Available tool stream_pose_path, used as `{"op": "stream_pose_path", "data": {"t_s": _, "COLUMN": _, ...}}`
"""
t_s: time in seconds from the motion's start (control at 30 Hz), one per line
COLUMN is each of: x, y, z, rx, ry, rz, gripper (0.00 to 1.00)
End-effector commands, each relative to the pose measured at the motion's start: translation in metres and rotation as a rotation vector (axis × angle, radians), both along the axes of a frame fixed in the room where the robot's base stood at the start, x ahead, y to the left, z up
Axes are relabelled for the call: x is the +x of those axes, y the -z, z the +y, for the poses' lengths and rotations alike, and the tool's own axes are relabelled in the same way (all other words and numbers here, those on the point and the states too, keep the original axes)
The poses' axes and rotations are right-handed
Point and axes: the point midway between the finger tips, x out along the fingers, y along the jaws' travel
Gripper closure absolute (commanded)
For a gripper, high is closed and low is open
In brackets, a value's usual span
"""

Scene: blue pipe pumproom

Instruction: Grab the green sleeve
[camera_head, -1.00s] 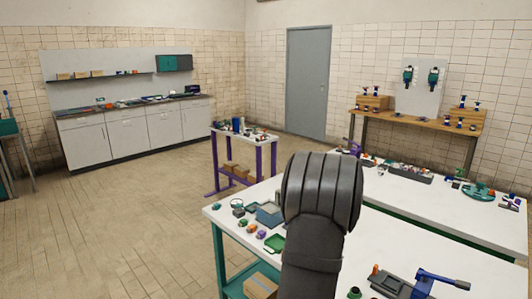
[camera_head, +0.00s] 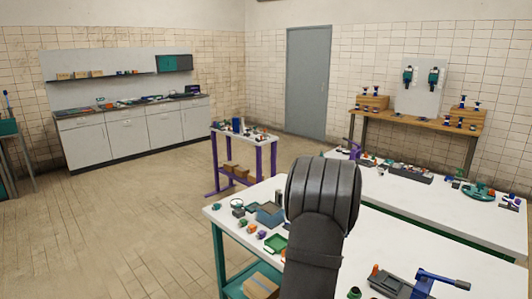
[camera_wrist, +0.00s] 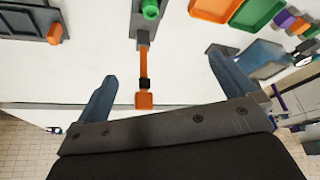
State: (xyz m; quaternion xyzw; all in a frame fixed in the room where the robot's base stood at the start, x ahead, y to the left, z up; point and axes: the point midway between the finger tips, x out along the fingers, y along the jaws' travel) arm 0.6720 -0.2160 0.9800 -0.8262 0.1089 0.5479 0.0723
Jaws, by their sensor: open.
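In the wrist view a small green cylindrical piece (camera_wrist: 150,9), which looks like the green sleeve, stands on a grey block at the top middle. My gripper (camera_wrist: 158,85) is open, its two blue-grey fingers wide apart below that piece, with nothing held between them. An orange strip with a black band and a square orange end (camera_wrist: 144,99) runs down from the grey block into the space between the fingers. In the head view a green piece (camera_head: 354,293) shows at the bottom edge; I cannot tell if it is the same one. My arm hides part of the bench there.
The white bench (camera_head: 400,235) has a vise with a blue lever (camera_head: 440,278) at the front. In the wrist view orange (camera_wrist: 212,8) and green (camera_wrist: 256,14) trays lie at the upper right, near a blue-grey bin (camera_wrist: 262,58). An orange knob (camera_wrist: 55,34) is at the upper left.

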Motion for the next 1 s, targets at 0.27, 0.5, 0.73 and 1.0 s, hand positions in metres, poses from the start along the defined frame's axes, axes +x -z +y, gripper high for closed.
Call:
{"op": "stream_pose_path", "data": {"t_s": 0.27, "x": 0.0000, "y": -0.0002, "z": 0.0000, "rx": 0.000, "ry": 0.000, "rz": 0.000, "gripper": 0.00}}
{"op": "stream_pose_path", "data": {"t_s": 0.5, "x": 0.0000, "y": -0.0003, "z": 0.0000, "rx": 0.000, "ry": 0.000, "rz": 0.000, "gripper": 0.08}}
{"op": "stream_pose_path", "data": {"t_s": 0.73, "x": 0.0000, "y": -0.0003, "z": 0.0000, "rx": 0.000, "ry": 0.000, "rz": 0.000, "gripper": 0.53}}
{"op": "stream_pose_path", "data": {"t_s": 1.0, "x": -0.0002, "y": -0.0004, "z": -0.0002, "rx": -0.001, "ry": -0.002, "rz": 0.000, "gripper": 0.53}}
